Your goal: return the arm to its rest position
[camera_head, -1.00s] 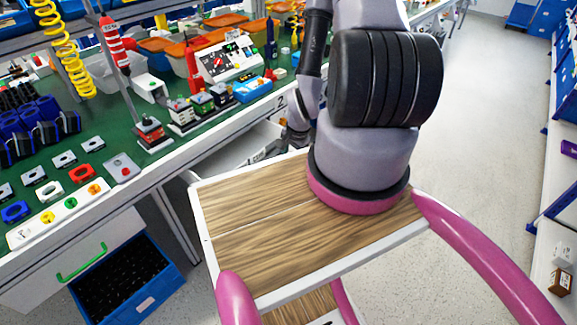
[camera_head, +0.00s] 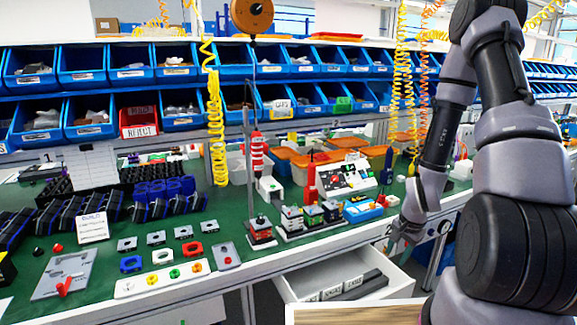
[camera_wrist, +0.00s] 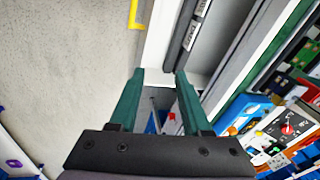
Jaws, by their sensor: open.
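My arm (camera_head: 437,135) is at the right in the head view, bent at a high elbow, with its forearm hanging down. My gripper (camera_head: 398,238) is at its lower end, small and partly dark, in front of the bench's edge and above the right side of an open drawer. In the wrist view my gripper (camera_wrist: 160,80) has two green fingers, spread apart with nothing between them. A white control panel with knobs (camera_head: 345,176) stands on the bench, left of my gripper and apart from it. It also shows in the wrist view (camera_wrist: 291,127).
The open drawer (camera_head: 300,292) juts out below the green bench top (camera_head: 232,208). Blue bins (camera_head: 182,106) line shelves behind. Grey floor (camera_wrist: 70,80) fills the wrist view's left.

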